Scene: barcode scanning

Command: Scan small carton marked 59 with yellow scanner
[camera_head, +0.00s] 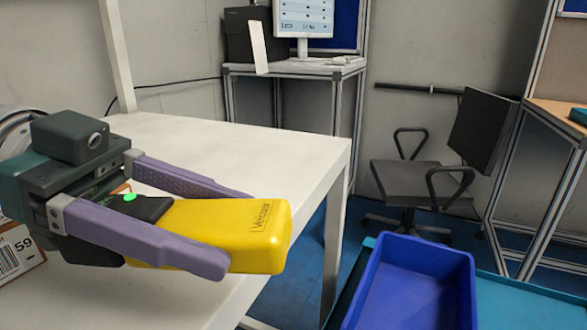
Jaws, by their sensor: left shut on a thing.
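My left gripper (228,229) is shut on the yellow scanner (250,232), with one purple finger along each side of its body. The scanner lies roughly level, its yellow end pointing right past the fingertips. A green light shows on its dark part. The small carton marked 59 (27,262) is at the lower left, below and behind my gripper. Its white label with a barcode and "59" faces the camera. The gripper and the picture edge hide the rest of the carton. My right gripper is not in view.
The white table (240,150) is bare behind the gripper. A blue bin (415,285) stands at the lower right, past the table's edge. A black chair (420,180), a monitor (303,18) on a back table and a wooden-topped bench (560,115) stand farther off.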

